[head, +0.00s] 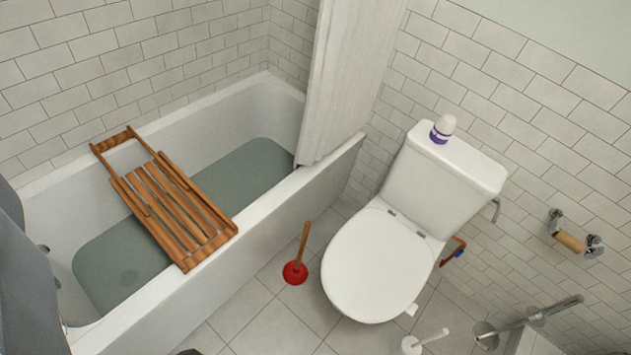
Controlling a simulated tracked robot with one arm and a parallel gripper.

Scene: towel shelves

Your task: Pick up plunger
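The plunger has a red rubber cup (294,273) and a wooden handle (304,240). It stands cup down on the tiled floor, in the gap between the bathtub and the toilet. Its handle points up and leans slightly right in the picture. Nothing covers it. My gripper is not in view in the head view, so its state does not show.
The bathtub (245,268) with a wooden rack (172,200) is to the left. The toilet (372,265) bounds the gap on the right. A toilet brush (412,345) and a metal bar (556,309) are at lower right. Floor in front of the plunger is clear.

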